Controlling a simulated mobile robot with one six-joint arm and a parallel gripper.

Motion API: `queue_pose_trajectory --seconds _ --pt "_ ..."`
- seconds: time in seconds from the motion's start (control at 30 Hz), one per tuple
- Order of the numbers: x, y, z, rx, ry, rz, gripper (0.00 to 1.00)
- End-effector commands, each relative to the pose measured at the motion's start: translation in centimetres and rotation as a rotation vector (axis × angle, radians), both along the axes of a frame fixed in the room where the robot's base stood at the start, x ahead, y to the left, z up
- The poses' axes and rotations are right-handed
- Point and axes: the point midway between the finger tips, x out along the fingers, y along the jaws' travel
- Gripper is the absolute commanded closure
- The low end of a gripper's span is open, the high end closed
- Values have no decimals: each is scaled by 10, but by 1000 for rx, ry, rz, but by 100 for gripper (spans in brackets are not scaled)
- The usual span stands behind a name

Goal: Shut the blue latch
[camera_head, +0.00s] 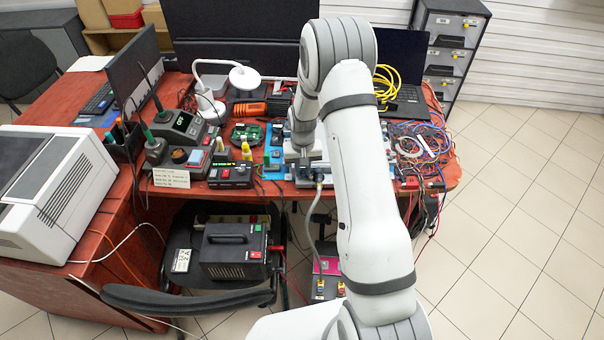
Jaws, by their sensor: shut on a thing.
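My gripper (308,172) is at the front edge of the red-brown table (225,193), low over the small devices there. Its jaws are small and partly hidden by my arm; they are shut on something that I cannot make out. A grey hose (313,222) has its upper end right by the jaws and hangs down past the table edge to the floor unit. Small blue (320,285) and orange-yellow (341,288) fittings show on that unit. I cannot tell for certain which blue part is the latch, or whether it is open or shut.
Left of my gripper stand a green circuit board (246,133), a soldering station (178,127) and a red-black meter (231,175). Tangled wires (422,142) lie to the right. A black power box (232,250) and a chair are below. The tiled floor at right is clear.

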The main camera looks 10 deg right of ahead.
Motion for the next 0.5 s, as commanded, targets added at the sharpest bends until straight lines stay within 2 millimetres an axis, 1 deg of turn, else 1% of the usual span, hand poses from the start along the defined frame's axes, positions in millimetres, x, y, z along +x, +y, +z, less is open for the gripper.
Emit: queue_pose_trajectory --seconds 0.2,0.5 --pt "1 0 -1 0 -3 104 100" --pt "1 0 1 0 -2 160 100"
